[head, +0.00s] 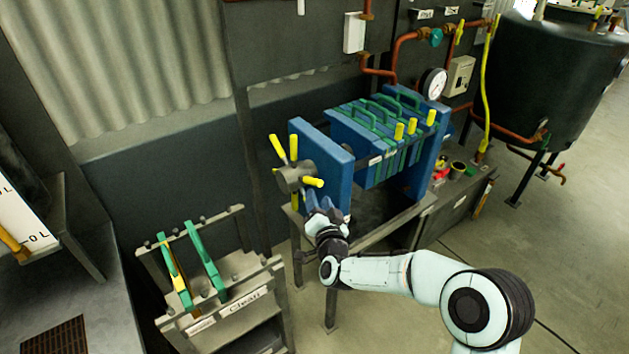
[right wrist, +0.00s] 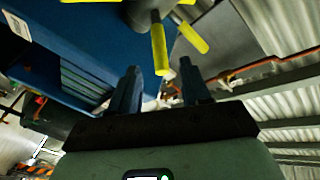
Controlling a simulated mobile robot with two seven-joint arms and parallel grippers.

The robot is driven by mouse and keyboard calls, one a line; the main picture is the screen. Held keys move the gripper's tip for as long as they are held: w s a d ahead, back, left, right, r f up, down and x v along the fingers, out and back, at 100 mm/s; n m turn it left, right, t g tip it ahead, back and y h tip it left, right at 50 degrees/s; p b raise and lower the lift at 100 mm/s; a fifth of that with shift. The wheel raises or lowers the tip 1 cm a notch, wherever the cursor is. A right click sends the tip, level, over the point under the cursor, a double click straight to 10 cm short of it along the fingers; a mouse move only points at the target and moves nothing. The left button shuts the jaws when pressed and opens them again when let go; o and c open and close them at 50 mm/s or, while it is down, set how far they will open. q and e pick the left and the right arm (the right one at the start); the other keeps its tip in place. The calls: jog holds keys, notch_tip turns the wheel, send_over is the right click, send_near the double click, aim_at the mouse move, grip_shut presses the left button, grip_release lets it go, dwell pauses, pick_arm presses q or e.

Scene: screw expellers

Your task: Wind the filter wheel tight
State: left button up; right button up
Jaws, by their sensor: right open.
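The filter wheel (head: 294,178) is a grey hub with several yellow handles on the left end of the blue filter press (head: 340,165). In the right wrist view, the wheel's yellow handles (right wrist: 158,45) hang in from the top, one pointing down toward the gap between my fingertips. My right gripper (head: 324,204) is just below and right of the wheel, in front of the blue end plate. Its two fingers (right wrist: 161,84) are apart with nothing seen held between them. Whether a finger touches a handle cannot be told. My left gripper is out of view.
A rack labelled "Clean" (head: 243,302) with green and yellow plates stands at lower left. A pressure gauge (head: 433,83) and pipes are behind, a dark tank (head: 555,75) at upper right. Floor is clear at right.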

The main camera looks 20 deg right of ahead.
aim_at(313, 182)
jog(key=w, duration=0.2)
jog(key=w+p, duration=0.1)
jog(key=w, duration=0.5)
jog(key=shift+d+p, duration=0.3)
jog(key=shift+p, duration=0.1)
grip_shut()
